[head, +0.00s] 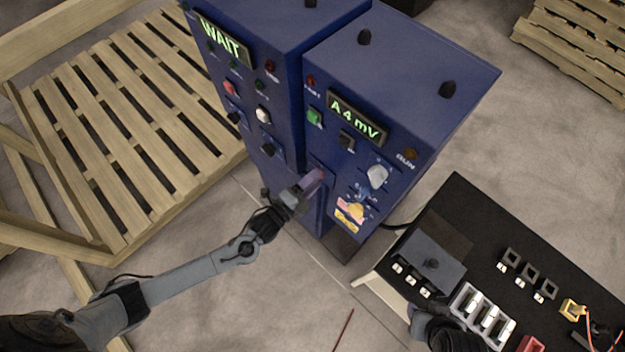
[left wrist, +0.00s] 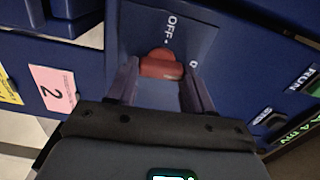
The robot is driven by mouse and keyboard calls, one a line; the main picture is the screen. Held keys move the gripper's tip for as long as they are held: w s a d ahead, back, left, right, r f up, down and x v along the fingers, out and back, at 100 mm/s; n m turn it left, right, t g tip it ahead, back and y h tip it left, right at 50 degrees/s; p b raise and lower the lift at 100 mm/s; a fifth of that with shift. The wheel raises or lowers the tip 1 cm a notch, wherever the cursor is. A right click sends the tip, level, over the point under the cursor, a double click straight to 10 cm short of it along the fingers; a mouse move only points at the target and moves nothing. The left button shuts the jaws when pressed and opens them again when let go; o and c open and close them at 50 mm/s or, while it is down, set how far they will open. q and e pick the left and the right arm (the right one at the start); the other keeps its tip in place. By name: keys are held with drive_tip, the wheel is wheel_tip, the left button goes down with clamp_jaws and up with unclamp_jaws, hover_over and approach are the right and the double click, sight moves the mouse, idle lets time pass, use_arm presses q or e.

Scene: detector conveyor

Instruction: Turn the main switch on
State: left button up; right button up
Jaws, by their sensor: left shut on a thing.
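The main switch is a red knob (left wrist: 160,64) on a blue plate in the left wrist view, with "OFF" printed beside it. My left gripper (left wrist: 160,85) is shut on this knob, one finger at each side of it. In the head view my left gripper (head: 314,181) reaches the lower front of the blue cabinets (head: 425,60), and its fingers hide most of the knob. My right gripper (head: 425,322) is at the bottom edge of the head view, near the black table; its fingers cannot be made out.
The cabinet displays (head: 357,119) read "WAIT" and "A4 mV". A black table (head: 550,235) with switches and small parts stands at right. A wooden pallet (head: 130,120) lies at left; bare floor lies between.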

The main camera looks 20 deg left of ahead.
use_arm(q)
drive_tip(key=shift+m, duration=0.5)
drive_tip(key=o, duration=1)
drive_tip(key=shift+o, duration=0.2)
drive_tip(key=shift+s, duration=0.15)
drive_tip(key=v, duration=1)
drive_tip(key=shift+s+b, duration=0.25)
drive_tip(key=shift+b, duration=0.2)
drive_tip(key=shift+a, duration=0.1)
